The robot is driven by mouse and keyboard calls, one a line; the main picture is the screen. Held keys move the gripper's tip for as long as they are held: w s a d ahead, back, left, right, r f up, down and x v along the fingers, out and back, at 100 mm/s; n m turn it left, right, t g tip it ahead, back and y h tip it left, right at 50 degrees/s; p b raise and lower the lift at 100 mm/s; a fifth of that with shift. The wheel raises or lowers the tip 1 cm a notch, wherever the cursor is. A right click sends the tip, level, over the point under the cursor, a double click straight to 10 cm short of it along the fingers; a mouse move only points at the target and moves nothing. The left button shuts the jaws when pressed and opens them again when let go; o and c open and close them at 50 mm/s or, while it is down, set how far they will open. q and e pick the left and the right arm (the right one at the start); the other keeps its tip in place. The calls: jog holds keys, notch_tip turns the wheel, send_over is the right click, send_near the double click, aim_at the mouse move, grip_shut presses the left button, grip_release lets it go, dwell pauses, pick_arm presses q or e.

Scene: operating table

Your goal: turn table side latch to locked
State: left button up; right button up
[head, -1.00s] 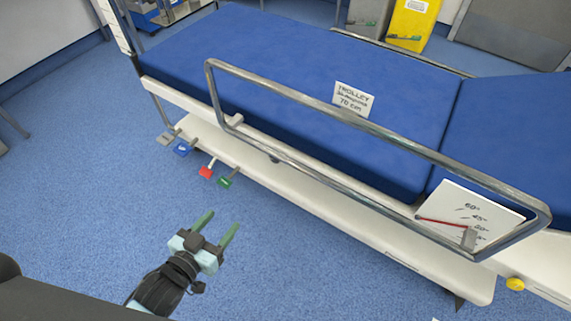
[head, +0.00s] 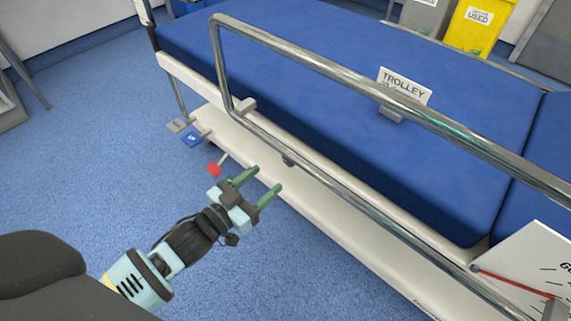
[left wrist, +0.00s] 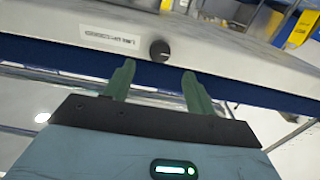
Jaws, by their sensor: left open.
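The side latch looks like a small dark round knob (left wrist: 159,50) on the table's pale side rail, beside a white label (left wrist: 108,36) too small to read. In the head view a small dark knob (head: 288,160) shows on the rail's side, just beyond my gripper. Which way the latch is turned I cannot tell. My left gripper (head: 265,181) is open and empty, its green fingers pointing at the table side, short of the knob. In the left wrist view the gripper (left wrist: 158,70) has the knob just above and between its fingertips, apart from them. My right gripper is not in view.
A metal side rail (head: 350,75) runs along the blue-padded table (head: 300,30). A red pedal (head: 214,169) and a blue pedal (head: 192,138) stick out low on the left. An angle scale (head: 525,270) is at the right.

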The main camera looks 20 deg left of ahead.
aim_at(287, 162)
pick_arm(q)
jog(key=b+x, duration=0.2)
jog(key=x, duration=0.4)
jog(key=shift+w+f, duration=0.15)
jog(key=shift+w, duration=0.1)
jog(key=shift+w+d, duration=0.2)
jog(key=shift+w, duration=0.3)
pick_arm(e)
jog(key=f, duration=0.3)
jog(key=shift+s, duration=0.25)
